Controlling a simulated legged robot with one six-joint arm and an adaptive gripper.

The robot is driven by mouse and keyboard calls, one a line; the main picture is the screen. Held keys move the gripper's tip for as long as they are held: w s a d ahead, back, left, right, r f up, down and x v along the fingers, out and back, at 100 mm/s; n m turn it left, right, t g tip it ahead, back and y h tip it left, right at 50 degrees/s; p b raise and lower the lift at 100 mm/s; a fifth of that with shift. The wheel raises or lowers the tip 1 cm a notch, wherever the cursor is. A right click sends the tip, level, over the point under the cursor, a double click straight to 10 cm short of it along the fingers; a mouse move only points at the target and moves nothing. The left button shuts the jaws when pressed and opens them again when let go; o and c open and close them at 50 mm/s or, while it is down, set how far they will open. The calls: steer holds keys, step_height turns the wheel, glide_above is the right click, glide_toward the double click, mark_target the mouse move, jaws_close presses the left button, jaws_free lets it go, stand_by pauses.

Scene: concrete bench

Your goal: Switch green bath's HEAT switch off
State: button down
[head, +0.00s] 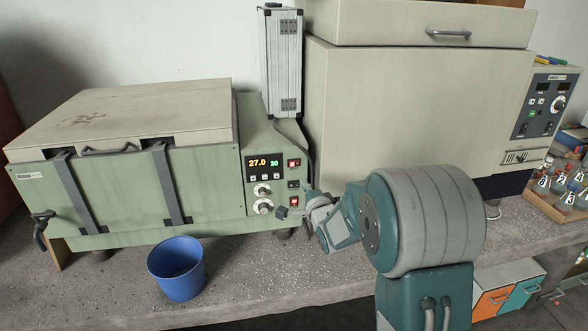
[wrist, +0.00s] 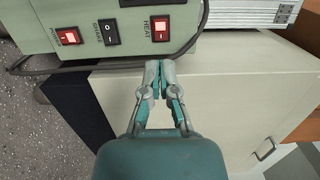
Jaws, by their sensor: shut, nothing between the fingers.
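The green bath (head: 110,190) stands on the bench at the left, with its lid closed. Its panel has a vertical row of switches. The HEAT switch (head: 294,163) is the top one and glows red. In the wrist view the HEAT switch (wrist: 160,28) is lit, with its label beside it. The black SHAKE switch (wrist: 109,32) and the lit red POWER switch (wrist: 68,37) are in the same row. My gripper (head: 311,202) is beside the panel's lower right. In the wrist view my gripper (wrist: 153,66) is shut and empty, with its tips below the HEAT switch in the picture.
A blue bucket (head: 177,268) stands in front of the bath. A silver case (head: 282,60) stands behind the panel, with a cable (wrist: 120,66) running along the panel edge. A large beige cabinet (head: 400,110) is to the right. Flasks (head: 560,185) sit at far right.

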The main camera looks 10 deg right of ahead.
mark_target(291, 164)
steer(key=w, duration=0.6)
steer(key=w+a, duration=0.1)
steer(key=w, duration=0.2)
steer(key=shift+w, duration=0.1)
steer(key=shift+w+a, duration=0.1)
steer(key=shift+w, duration=0.1)
steer(key=shift+s+a, duration=0.1)
